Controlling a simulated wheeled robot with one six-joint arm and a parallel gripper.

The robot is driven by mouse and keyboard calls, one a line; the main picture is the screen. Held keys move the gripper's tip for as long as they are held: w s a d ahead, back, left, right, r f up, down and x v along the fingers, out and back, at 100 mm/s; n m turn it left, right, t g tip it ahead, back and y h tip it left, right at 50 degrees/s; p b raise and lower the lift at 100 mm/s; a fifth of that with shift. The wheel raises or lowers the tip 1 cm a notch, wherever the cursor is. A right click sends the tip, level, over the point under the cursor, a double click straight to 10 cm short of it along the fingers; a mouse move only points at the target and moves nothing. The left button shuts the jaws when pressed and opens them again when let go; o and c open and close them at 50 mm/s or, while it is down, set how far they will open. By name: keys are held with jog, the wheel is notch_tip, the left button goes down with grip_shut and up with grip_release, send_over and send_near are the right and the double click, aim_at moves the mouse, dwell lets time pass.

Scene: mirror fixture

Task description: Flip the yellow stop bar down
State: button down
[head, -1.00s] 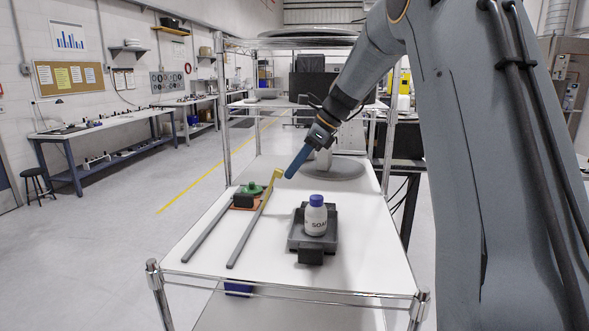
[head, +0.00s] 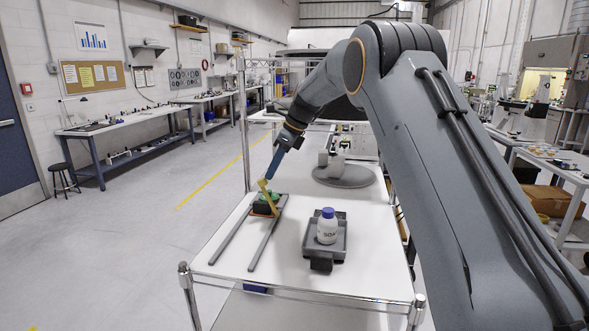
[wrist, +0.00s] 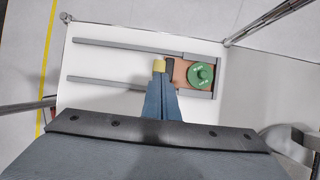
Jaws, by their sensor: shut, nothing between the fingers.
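The yellow stop bar (head: 269,198) stands tilted at the far end of the right rail, its top leaning left over the space between the rails. My gripper (head: 270,177) is shut and empty, its blue fingertips at the bar's upper end, seemingly touching it. In the wrist view, the yellow end of the bar (wrist: 159,66) shows just beyond the fingertips (wrist: 160,85). The orange block with a green disc (wrist: 201,75) sits between the rails at their far end. In the head view, the green disc (head: 266,197) is partly hidden behind the bar.
Two grey rails (head: 264,243) run along the white cart top. A grey round turntable (head: 344,177) stands behind. A chrome post (head: 243,125) rises at the cart's far left.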

jog(key=a, duration=0.2)
jog(key=w+a+f, duration=0.1)
jog(key=a, duration=0.1)
jog(key=shift+a, duration=0.1)
jog(key=shift+w, duration=0.1)
jog(key=shift+r+p, duration=0.65)
jog(key=shift+r, duration=0.2)
